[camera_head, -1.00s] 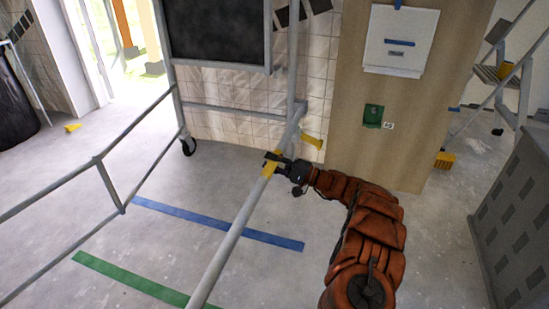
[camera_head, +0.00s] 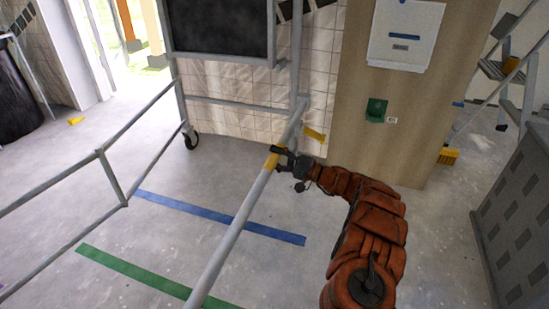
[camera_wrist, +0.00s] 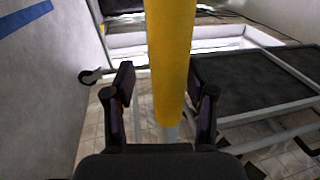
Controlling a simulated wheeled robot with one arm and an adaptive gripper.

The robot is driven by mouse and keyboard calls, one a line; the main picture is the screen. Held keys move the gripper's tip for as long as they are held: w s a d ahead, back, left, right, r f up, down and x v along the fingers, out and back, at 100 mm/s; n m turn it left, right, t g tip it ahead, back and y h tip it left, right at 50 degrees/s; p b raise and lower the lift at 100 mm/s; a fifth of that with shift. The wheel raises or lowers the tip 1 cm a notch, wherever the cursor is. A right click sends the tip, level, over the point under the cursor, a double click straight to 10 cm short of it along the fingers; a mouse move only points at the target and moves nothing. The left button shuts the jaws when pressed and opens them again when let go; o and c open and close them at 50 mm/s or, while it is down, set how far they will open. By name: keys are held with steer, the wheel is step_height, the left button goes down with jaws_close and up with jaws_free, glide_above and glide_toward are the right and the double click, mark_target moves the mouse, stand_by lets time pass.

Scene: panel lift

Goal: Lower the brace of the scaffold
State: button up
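The scaffold's brace (camera_head: 228,238) is a long grey tube running from the bottom of the head view up to the scaffold frame (camera_head: 298,62). It has a yellow section (camera_head: 272,160) near its far end, which also shows large in the wrist view (camera_wrist: 170,55). My gripper (camera_head: 281,160) is at the yellow section, on its right side. In the wrist view my gripper (camera_wrist: 163,93) has its fingers apart, one on each side of the yellow section, with gaps visible. The brace's near end is out of view.
A yellow tag (camera_head: 314,135) juts out near the brace's far end. The scaffold's caster (camera_head: 191,141) stands on the floor. A grey rail (camera_head: 98,155) runs on the left. A wooden panel (camera_head: 415,145) and a grey cabinet (camera_head: 515,220) are on the right. Blue tape (camera_head: 220,218) and green tape (camera_head: 140,273) mark the floor.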

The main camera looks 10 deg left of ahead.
steer(key=v, duration=1.2)
